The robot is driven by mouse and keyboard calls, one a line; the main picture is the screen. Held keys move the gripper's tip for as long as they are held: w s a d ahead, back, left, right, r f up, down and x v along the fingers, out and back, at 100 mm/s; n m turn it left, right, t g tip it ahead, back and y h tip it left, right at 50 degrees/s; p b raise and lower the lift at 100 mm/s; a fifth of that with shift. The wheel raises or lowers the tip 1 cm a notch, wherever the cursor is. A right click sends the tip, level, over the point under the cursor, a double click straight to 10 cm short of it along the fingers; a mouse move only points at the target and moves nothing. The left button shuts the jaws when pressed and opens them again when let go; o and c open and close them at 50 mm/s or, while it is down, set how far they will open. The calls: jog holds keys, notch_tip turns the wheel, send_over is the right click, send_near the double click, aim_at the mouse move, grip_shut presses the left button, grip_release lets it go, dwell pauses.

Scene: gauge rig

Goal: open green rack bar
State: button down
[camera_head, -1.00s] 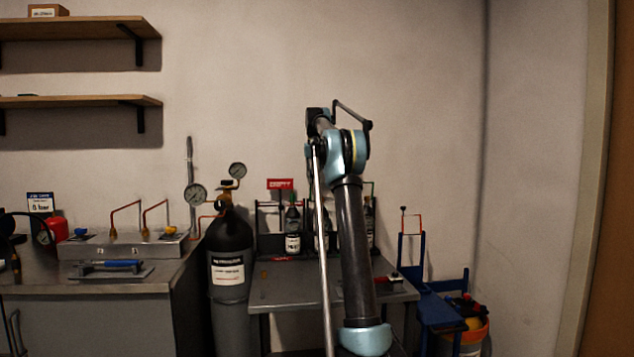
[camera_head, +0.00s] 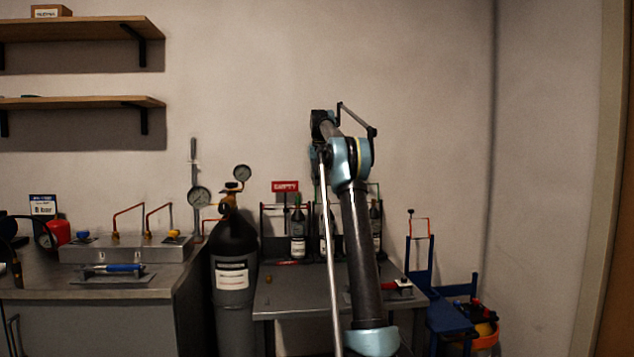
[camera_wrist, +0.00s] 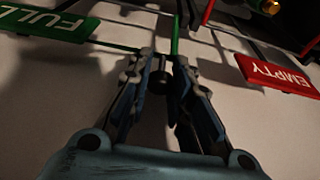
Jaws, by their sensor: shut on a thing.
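The green rack bar (camera_wrist: 175,38) is a thin green rod at the top middle of the wrist view, running down between my fingertips. A thin green piece also shows beside my arm in the head view (camera_head: 373,184). My gripper (camera_wrist: 163,68) is shut on the green rack bar, with a dark cylindrical piece between the fingers. In the head view my gripper is hidden behind my own arm. A green FULL sign (camera_wrist: 45,22) is at the upper left of the wrist view. A red EMPTY sign (camera_wrist: 278,75) is at the right, and also in the head view (camera_head: 285,186).
Small dark bottles (camera_head: 298,235) stand in the rack on the grey table (camera_head: 290,300). A tall dark gas cylinder (camera_head: 233,275) with gauges stands left of it. A blue stand (camera_head: 420,265) and an orange-rimmed bucket (camera_head: 485,338) are at the right.

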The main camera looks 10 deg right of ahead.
jog(key=shift+w, duration=0.1)
jog(key=c, duration=1.4)
grip_release()
jog(key=shift+f, duration=0.15)
jog(key=v, duration=0.7)
jog(key=shift+w, duration=0.1)
jog(key=shift+r, duration=0.25)
